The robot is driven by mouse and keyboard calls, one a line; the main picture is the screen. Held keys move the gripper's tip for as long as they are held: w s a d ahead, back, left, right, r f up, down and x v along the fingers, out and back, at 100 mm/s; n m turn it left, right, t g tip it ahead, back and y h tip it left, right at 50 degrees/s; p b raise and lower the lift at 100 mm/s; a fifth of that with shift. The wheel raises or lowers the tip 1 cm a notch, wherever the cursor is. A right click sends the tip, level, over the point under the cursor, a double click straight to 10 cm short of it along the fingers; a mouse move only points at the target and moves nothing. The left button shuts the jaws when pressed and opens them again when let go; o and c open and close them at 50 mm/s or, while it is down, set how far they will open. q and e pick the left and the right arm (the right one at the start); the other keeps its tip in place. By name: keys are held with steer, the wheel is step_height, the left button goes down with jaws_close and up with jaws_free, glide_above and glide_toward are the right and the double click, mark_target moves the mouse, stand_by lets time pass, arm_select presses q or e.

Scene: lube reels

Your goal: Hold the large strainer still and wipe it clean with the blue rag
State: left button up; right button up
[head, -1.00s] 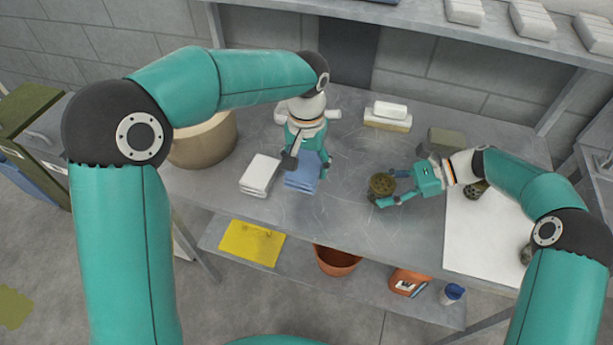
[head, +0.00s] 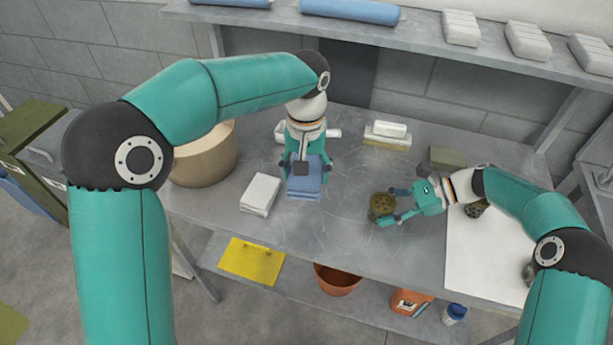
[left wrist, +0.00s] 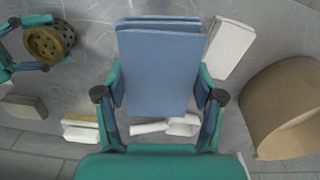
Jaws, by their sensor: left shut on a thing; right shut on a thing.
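Folded blue rags (head: 305,192) lie in a small stack near the middle of the table. My left gripper (head: 305,174) is over them, its fingers on either side of the top blue rag, shut on it. In the left wrist view, the blue rag (left wrist: 160,75) sits between the two fingers, with another blue layer showing behind its far edge. The large strainer (head: 381,207), round, brownish and perforated, is to the right. My right gripper (head: 390,206) is shut on it. The strainer also shows in the left wrist view (left wrist: 45,45).
A white folded cloth stack (head: 260,194) lies left of the blue rags, and a tan round tub (head: 205,160) stands behind it. Pale blocks (head: 387,135) and an olive block (head: 446,160) lie at the back. A white sheet (head: 480,245) covers the right end.

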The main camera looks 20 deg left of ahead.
arm_select(q)
steer(key=w+d+r+n, duration=0.2)
steer(key=w+d, duration=0.1)
steer(key=d, duration=0.3)
glide_above(374, 201)
steer(key=shift+w+a+f+m, duration=0.1)
steer(key=shift+a+f+m, duration=0.05)
steer(key=shift+f, duration=0.25)
steer(key=shift+w+a+f+m, duration=0.1)
steer(key=shift+f+m, duration=0.05)
steer(key=shift+f, duration=0.25)
steer(key=shift+s+d+f, duration=0.2)
steer(key=shift+d+f, duration=0.1)
steer(key=shift+f, duration=2.3)
steer(key=shift+f, duration=0.35)
